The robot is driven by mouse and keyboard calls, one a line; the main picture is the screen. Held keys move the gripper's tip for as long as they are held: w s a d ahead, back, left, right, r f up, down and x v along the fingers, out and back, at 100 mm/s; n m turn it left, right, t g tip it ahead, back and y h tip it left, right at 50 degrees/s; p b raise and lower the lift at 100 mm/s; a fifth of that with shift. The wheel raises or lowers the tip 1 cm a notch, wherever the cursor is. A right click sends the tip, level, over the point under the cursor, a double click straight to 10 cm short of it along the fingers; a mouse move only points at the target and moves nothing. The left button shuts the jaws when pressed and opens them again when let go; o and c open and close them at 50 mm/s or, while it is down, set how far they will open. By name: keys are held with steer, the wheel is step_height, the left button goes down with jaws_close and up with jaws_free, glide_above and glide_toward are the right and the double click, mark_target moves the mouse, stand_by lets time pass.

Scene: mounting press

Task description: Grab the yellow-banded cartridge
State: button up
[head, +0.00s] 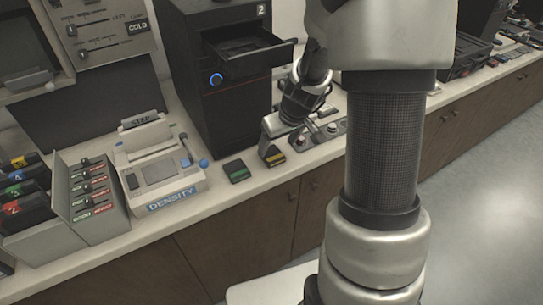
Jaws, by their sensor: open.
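The yellow-banded cartridge (275,159) is a small dark block with a yellow stripe, lying on the counter near its front edge. My gripper (271,146) is open and reaches down right at this cartridge. A finger overlaps its top in the head view, and I cannot tell whether they touch. Part of the cartridge and the far finger are hidden. A similar dark cartridge with a green band (237,171) lies just to the left, apart from it.
A black cabinet with an open drawer (245,50) stands behind. A "DENSITY" device (160,168) and a box of labelled slots (95,190) are to the left, beside a rack of numbered, colour-marked items (25,205). A small control panel (318,137) lies close right of my gripper.

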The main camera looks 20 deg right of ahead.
mark_target(272, 154)
steer(key=x, duration=0.4)
steer(key=shift+a+f+b, duration=0.3)
steer(key=shift+a+f, duration=0.05)
steer(key=c, duration=1.2)
steer(key=shift+r, duration=0.2)
